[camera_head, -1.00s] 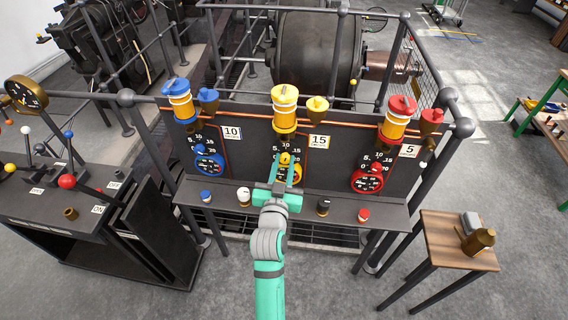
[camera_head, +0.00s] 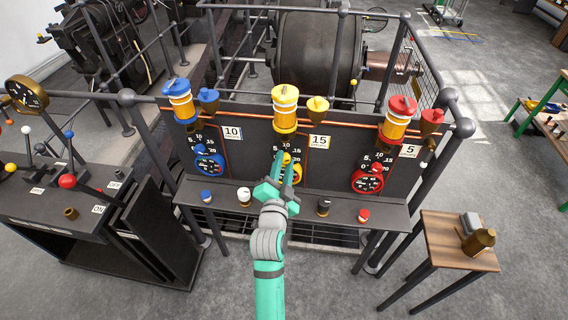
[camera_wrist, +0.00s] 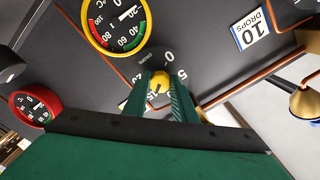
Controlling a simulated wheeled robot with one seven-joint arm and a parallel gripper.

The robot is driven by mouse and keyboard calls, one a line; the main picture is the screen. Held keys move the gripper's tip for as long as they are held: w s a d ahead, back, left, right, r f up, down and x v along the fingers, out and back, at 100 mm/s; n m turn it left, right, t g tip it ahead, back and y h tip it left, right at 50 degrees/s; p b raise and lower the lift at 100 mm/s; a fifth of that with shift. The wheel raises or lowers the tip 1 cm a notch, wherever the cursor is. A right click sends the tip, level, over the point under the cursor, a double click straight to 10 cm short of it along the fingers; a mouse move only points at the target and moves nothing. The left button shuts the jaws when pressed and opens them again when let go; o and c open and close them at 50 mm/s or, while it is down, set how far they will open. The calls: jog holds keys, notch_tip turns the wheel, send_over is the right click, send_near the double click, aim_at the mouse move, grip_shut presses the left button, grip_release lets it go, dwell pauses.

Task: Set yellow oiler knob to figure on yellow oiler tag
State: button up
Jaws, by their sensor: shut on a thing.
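The yellow oiler knob (camera_wrist: 160,84) is between the two fingertips of my gripper (camera_wrist: 163,92), which is shut on it. Its round dial with printed figures surrounds it; 0, 5 and 15 show in the wrist view. The knob's pointer is hidden, so I cannot tell its setting. In the head view my gripper (camera_head: 285,164) is at the middle of the panel, tilted, and hides most of the knob. The yellow oiler tag (camera_head: 319,142) reads 15 and is to the right, below the yellow oiler (camera_head: 285,110).
A yellow-rimmed gauge (camera_wrist: 117,24) is close to the knob. The blue oiler's tag (camera_head: 232,133) reads 10 and the red oiler's tag (camera_head: 409,151) reads 5. A shelf (camera_head: 275,208) with several small capped items runs below the panel.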

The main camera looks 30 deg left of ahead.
jog(key=shift+a+f, duration=0.1)
jog(key=shift+f, duration=0.05)
dwell(0.3)
jog(key=o, duration=1)
jog(key=shift+o, duration=0.2)
jog(key=shift+s, duration=0.1)
jog(key=v, duration=1)
jog(key=shift+s, duration=0.3)
